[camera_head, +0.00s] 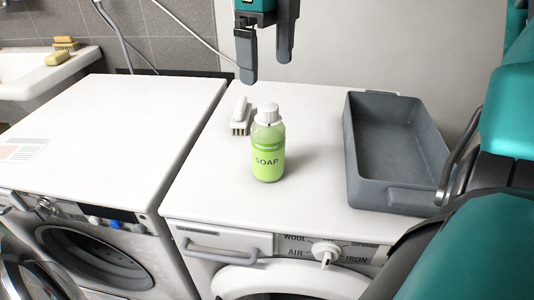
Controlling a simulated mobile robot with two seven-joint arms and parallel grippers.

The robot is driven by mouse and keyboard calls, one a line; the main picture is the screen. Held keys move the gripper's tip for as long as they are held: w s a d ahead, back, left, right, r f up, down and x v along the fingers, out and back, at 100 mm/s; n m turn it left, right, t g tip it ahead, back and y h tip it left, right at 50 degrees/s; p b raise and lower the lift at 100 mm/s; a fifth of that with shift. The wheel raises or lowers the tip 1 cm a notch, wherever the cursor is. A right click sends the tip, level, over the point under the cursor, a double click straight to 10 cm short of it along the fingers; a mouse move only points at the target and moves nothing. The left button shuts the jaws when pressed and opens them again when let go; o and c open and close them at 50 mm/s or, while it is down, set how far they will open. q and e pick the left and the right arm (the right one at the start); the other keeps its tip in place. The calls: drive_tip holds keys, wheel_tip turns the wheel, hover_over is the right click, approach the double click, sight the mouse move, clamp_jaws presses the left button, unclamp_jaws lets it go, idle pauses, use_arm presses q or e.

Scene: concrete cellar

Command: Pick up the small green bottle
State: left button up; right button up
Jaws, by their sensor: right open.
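The small green bottle (267,155) stands upright on the right-hand white machine. It has a white cap, green liquid and a label reading SOAP. My right gripper (265,68) is at the top middle of the head view, with two dark fingers pointing down and apart. Nothing is between the fingers. In the picture the fingers are above the bottle's cap and clear of it; how far they are from it in depth is hard to tell. My left gripper does not show.
A white brush (240,116) lies just behind and left of the bottle. The left machine's top (120,140) is mostly bare.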

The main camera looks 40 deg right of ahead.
sight(268, 124)
drive_tip(key=f, duration=0.4)
drive_tip(key=f+b, duration=0.1)
drive_tip(key=f, duration=0.8)
drive_tip(key=shift+s+a+f, duration=0.1)
drive_tip(key=shift+s+f, duration=0.05)
drive_tip(key=shift+s, duration=0.1)
drive_tip(key=shift+c, duration=0.3)
drive_tip(key=c, duration=1.6)
